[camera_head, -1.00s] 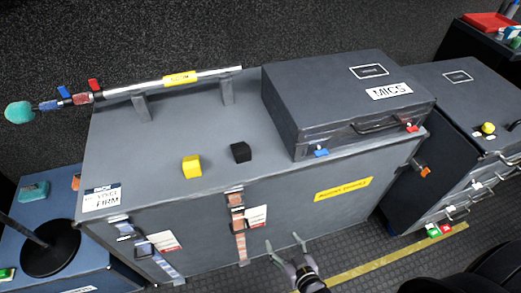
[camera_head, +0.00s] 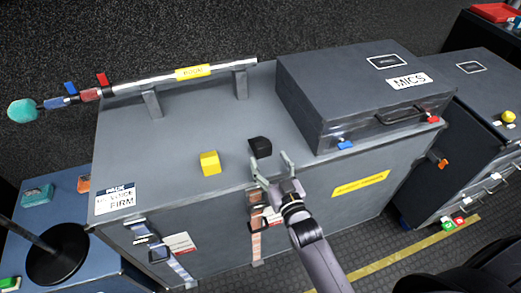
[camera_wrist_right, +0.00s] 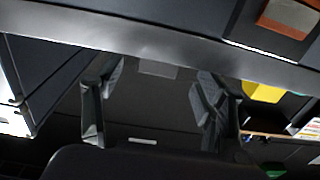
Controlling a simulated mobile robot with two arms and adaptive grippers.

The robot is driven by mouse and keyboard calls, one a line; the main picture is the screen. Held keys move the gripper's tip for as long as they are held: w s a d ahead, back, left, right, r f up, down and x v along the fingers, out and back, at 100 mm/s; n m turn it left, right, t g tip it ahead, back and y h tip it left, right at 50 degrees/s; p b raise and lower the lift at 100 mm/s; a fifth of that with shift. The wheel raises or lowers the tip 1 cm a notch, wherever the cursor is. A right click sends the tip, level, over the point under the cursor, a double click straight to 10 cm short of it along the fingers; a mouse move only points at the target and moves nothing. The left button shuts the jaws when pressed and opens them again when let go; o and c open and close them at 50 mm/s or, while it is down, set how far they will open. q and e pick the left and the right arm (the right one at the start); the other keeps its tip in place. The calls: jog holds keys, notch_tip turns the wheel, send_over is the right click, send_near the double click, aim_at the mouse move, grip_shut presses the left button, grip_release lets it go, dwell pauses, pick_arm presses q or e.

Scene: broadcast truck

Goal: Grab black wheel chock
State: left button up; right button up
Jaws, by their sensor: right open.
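The black wheel chock (camera_head: 260,146) sits on the grey case top (camera_head: 190,120), near its front edge. A yellow chock (camera_head: 210,163) sits to its left. My right gripper (camera_head: 270,163) is open and empty at the case's front edge, just in front of the black chock. Its left finger overlaps the chock's lower edge in the head view, so I cannot tell whether they touch. In the right wrist view the open fingers (camera_wrist_right: 157,105) show, with the yellow chock (camera_wrist_right: 262,92) at the right. I cannot make out the black chock there. My left gripper is not in view.
The MICS case (camera_head: 350,95) stands on the case top to the right of the black chock. A microphone boom (camera_head: 180,76) lies on supports along the back. Straps (camera_head: 257,230) hang down the case front. The case top behind the chocks is clear.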

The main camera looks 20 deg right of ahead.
aim_at(265, 150)
jog(key=shift+w, duration=0.55)
jog(key=w, duration=0.1)
jog(key=w+b, duration=0.1)
jog(key=w, duration=0.1)
jog(key=w+b, duration=0.1)
jog(key=shift+w+a+r, duration=0.2)
jog(key=shift+w+r, duration=0.2)
jog(key=shift+r, duration=0.1)
jog(key=shift+c, duration=0.4)
jog(key=c, duration=1.2)
